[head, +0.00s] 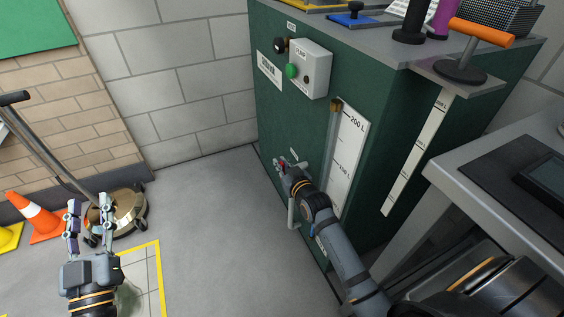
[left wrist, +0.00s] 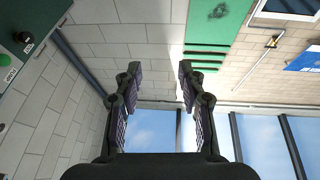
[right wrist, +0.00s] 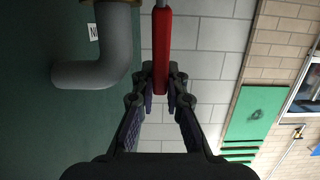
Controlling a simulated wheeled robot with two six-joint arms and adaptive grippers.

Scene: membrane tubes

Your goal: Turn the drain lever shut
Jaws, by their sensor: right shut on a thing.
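The drain lever has a red handle (right wrist: 161,42) that stands straight up in the right wrist view, beside a grey bent pipe (right wrist: 108,52). My right gripper (right wrist: 162,78) is shut on the end of the red handle. In the head view my right gripper (head: 284,170) is at the lower front of the green tank (head: 268,118), and only a bit of red shows between its fingers. Most of the lever and valve is hidden there. My left gripper (head: 90,207) is open and empty, low at the left; its spread fingers also show in the left wrist view (left wrist: 158,82).
A level tube with a scale (head: 349,140) and a pump box with a green button (head: 310,68) are on the tank. A wheeled brass-coloured base with a pole (head: 122,212) and an orange cone (head: 40,218) stand behind my left gripper. A grey bench (head: 480,205) is at the right.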

